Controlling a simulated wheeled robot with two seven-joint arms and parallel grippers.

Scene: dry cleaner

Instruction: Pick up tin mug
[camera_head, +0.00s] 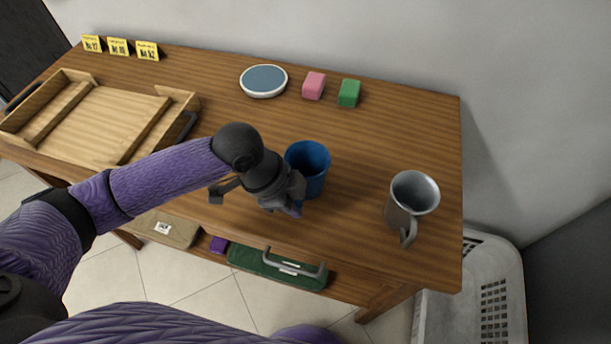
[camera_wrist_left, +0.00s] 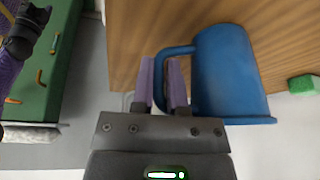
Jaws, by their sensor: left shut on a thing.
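A blue mug (camera_head: 315,178) stands near the front middle of the wooden table, partly hidden by my left gripper (camera_head: 294,203). In the left wrist view the blue mug (camera_wrist_left: 228,72) has its handle reaching between the two purple fingers of the left gripper (camera_wrist_left: 163,82). The left gripper is shut on that handle. I cannot tell whether the mug's base touches the table. A grey metal mug (camera_head: 411,198) stands upright to the right, apart from the gripper, its handle facing the front. My right gripper is not in view.
A wooden tray (camera_head: 131,100) lies at the left of the table (camera_head: 220,75). A round blue-topped dish (camera_head: 264,80), a pink block (camera_head: 314,85) and a green block (camera_head: 349,93) sit at the back. Yellow cards (camera_head: 119,47) stand back left. A grey basket (camera_head: 463,300) is beside the table.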

